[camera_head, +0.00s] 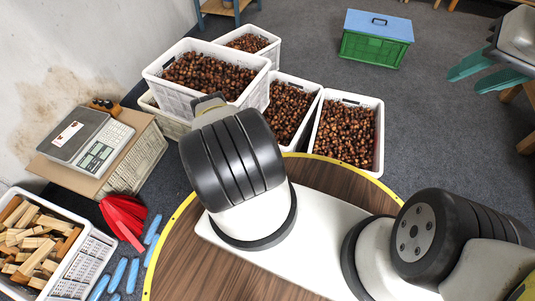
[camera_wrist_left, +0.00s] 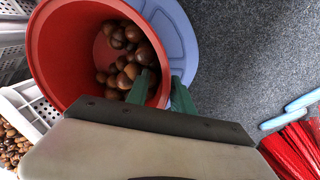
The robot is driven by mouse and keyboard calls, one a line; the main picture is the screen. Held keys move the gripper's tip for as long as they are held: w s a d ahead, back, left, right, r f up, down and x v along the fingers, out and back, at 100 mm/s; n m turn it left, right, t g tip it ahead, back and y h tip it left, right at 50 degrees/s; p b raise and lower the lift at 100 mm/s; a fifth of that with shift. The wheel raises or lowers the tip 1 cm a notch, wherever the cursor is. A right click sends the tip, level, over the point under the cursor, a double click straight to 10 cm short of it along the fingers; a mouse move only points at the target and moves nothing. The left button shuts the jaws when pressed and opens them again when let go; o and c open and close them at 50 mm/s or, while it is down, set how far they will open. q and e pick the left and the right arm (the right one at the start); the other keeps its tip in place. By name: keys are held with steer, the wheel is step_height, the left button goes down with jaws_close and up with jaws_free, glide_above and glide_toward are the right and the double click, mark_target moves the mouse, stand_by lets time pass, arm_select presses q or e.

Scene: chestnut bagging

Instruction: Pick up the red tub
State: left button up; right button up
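The red tub (camera_wrist_left: 62,62) shows in the left wrist view, with several chestnuts (camera_wrist_left: 122,60) inside. Its near right rim lies between the green fingers of my left gripper (camera_wrist_left: 163,82). One finger is inside the tub and one outside, close against the wall; the gripper looks shut on it. In the head view I do not see the tub, and my arm hides most of the left gripper. My right gripper (camera_head: 480,68) is at the far right, its green fingers apart and empty.
A blue round surface (camera_wrist_left: 180,40) lies under the tub. White crates of chestnuts (camera_head: 378,130) stand beyond the brown round table (camera_head: 185,255). A scale (camera_head: 85,140), red mesh bags (camera_head: 122,218) and a crate of wood blocks (camera_head: 75,275) are at left. Open carpet lies at right.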

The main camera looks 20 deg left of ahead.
arm_select(q)
jaws_close()
stand_by(1.4)
